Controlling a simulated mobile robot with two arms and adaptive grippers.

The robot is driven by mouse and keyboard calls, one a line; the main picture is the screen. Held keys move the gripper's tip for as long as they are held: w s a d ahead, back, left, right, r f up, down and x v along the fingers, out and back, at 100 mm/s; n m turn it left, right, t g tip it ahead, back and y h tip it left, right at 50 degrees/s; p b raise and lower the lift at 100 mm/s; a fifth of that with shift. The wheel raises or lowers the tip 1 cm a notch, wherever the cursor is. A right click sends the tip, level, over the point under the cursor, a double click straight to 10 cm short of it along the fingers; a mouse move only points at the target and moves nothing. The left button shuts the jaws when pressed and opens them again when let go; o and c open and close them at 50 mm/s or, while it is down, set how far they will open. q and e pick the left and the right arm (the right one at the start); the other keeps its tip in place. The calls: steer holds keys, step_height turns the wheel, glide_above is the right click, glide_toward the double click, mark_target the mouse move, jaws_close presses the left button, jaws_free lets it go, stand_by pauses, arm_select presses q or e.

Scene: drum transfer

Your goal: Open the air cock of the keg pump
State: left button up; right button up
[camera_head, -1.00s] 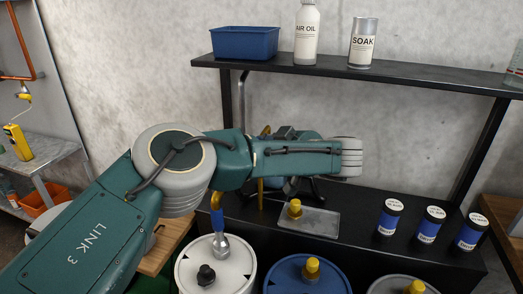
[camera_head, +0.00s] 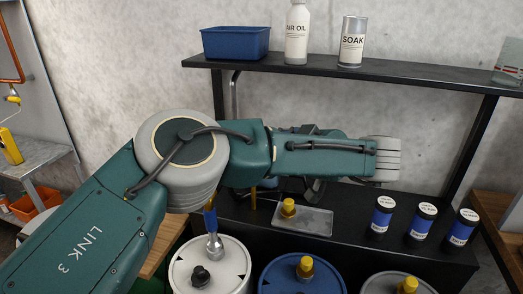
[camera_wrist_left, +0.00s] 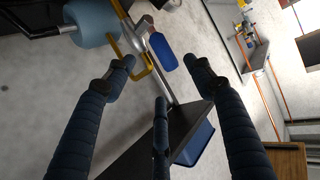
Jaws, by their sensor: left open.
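In the left wrist view, a blue lever-like piece (camera_wrist_left: 161,52) joins a silver fitting (camera_wrist_left: 144,33) beside a yellow bracket and a pale blue cylinder (camera_wrist_left: 92,22). This looks like the pump with its air cock, but I cannot tell the lever's setting. My left gripper (camera_wrist_left: 163,72) is open and empty, its dark fingers spread just short of the blue piece, with no visible contact. In the head view my left arm hides the gripper and most of the pump. A blue sleeve (camera_head: 210,221) with a silver end stands over the white drum (camera_head: 232,262).
A black shelf (camera_head: 350,68) holds a blue bin (camera_head: 235,42), a bottle and a can. Below are a grey tray (camera_head: 315,222) with a yellow fitting and several dark jars (camera_head: 421,220). Blue (camera_head: 277,275) and grey drums stand in front.

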arm_select(q)
steer(key=shift+v, duration=1.65)
